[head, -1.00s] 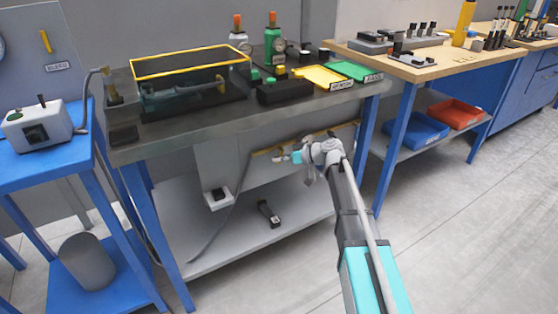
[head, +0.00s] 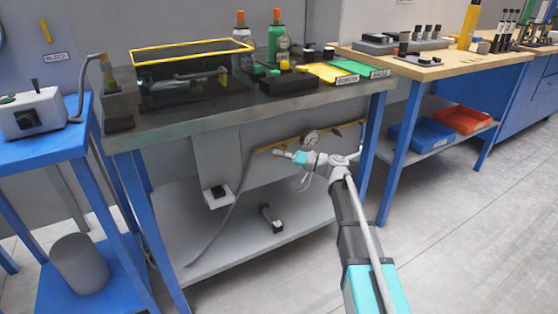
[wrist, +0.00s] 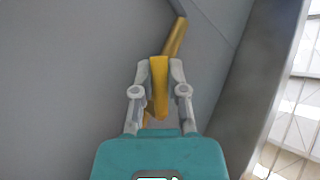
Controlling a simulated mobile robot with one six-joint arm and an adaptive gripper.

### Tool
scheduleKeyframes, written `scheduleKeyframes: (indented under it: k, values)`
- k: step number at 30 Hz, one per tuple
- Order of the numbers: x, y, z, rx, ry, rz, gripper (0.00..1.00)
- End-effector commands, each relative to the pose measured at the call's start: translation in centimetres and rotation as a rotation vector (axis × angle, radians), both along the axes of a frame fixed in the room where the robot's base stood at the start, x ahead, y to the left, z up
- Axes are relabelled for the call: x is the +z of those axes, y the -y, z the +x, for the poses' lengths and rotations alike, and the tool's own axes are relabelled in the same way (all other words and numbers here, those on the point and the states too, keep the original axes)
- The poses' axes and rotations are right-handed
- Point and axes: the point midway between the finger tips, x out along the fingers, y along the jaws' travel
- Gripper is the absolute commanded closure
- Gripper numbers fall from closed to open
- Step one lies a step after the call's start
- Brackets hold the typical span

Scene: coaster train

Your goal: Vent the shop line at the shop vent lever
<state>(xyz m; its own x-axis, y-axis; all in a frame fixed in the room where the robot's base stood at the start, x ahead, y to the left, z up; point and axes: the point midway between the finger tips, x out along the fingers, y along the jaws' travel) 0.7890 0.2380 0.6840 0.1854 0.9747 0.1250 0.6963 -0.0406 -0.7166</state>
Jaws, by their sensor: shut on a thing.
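A yellow lever (wrist: 159,76), seemingly the shop vent lever, stands between the two grey fingers of my gripper (wrist: 158,85) in the wrist view. The fingers are shut on it. A yellow pipe (wrist: 175,37) runs behind it. In the head view my gripper (head: 279,153) is under the dark-topped bench, at the left part of the yellow shop line (head: 340,131). A round gauge (head: 311,137) sits on that line to the right. The lever is too small and covered to make out in the head view.
The dark bench top (head: 190,118) lies above my arm, and a blue leg (head: 369,135) stands to its right. A grey lower shelf (head: 240,247) holds a small black-and-grey device (head: 270,218). A hose (head: 232,222) hangs left of my gripper. The floor at right is clear.

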Motion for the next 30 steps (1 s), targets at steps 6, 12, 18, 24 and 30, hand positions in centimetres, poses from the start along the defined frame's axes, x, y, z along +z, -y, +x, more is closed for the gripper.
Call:
scheduleKeyframes:
  k: [6,12,18,24,30]
  values:
    - [0.04,0.04,-0.27,0.003,-0.023,0.033,1.00]
    - [0.12,0.03,-0.28,0.003,-0.024,0.035,1.00]
    - [0.12,0.01,-0.28,0.003,-0.024,0.035,0.71]
    - [0.11,-0.04,-0.18,0.002,-0.023,0.035,0.47]
    - [0.12,-0.08,-0.13,0.002,-0.023,0.035,0.47]
